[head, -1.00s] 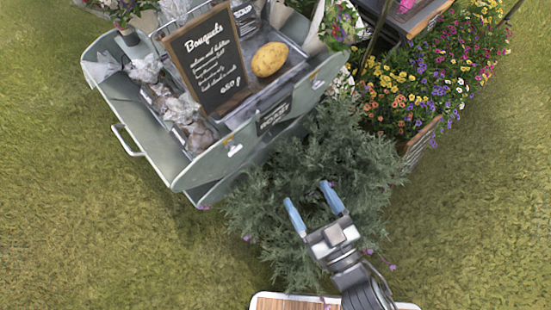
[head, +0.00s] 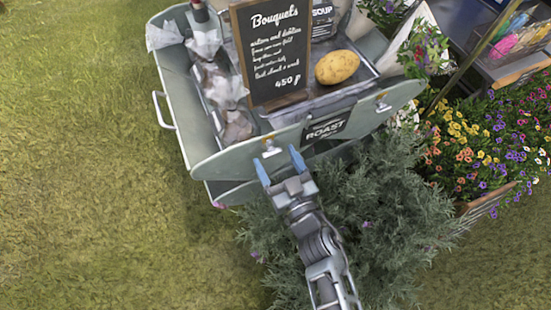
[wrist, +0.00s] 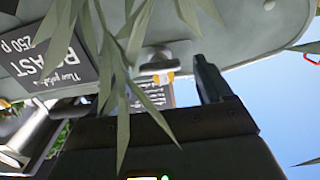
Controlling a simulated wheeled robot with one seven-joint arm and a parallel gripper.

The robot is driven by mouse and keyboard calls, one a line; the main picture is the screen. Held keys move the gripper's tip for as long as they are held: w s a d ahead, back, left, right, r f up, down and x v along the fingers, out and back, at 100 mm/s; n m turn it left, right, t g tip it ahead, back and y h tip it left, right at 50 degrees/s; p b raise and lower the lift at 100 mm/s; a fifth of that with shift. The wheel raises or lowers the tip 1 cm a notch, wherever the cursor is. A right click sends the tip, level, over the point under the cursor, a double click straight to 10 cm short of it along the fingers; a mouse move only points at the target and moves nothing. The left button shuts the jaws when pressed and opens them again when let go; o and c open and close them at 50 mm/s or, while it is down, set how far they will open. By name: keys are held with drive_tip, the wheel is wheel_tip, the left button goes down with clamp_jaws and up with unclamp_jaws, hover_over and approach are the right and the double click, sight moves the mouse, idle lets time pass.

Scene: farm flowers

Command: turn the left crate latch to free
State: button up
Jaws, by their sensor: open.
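The left crate latch (head: 268,147) is a small pale piece with an orange part on the front panel of the grey-green crate (head: 215,165). It also shows in the wrist view (wrist: 158,66), where thin leaves partly cross the picture. My gripper (head: 280,163) is open and empty, its blue fingertips just in front of and below the latch. One dark finger shows to the right of the latch in the wrist view; the other is hard to make out behind leaves. I cannot tell whether a finger touches the latch. A second latch (head: 382,102) sits further right.
A leafy bush (head: 370,215) stands under and right of my arm, against the crate. A flower planter (head: 490,195) is at the right. Grass at the left is open.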

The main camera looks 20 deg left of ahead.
drive_tip(key=shift+w+a, duration=0.4)
drive_tip(key=shift+a, duration=0.05)
drive_tip(key=c, duration=1)
